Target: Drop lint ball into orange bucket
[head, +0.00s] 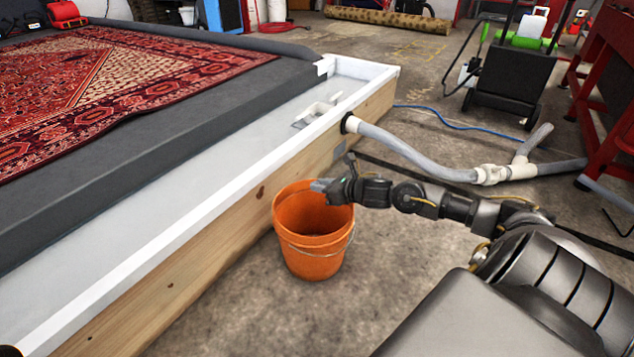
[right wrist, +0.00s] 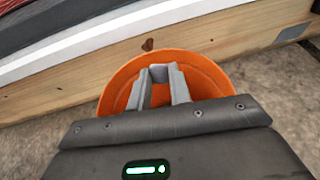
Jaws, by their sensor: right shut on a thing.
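The orange bucket (head: 313,235) stands upright on the concrete floor, beside the wooden side of the wash pit. It also shows in the right wrist view (right wrist: 209,75), below the fingers. My right gripper (head: 322,186) is over the bucket's rim and opening. In the right wrist view its fingers (right wrist: 160,80) are shut on a small grey thing (right wrist: 159,73), which looks like the lint ball. In the head view the lint ball cannot be told apart from the fingertips. Much of the bucket's inside is hidden. My left gripper is not in view.
The wooden pit wall (head: 230,240) with a white-lined trough runs along the left. A red patterned rug (head: 110,85) lies on the dark platform. A grey hose (head: 415,158) leaves the pit to the right, behind my arm. Floor in front of the bucket is clear.

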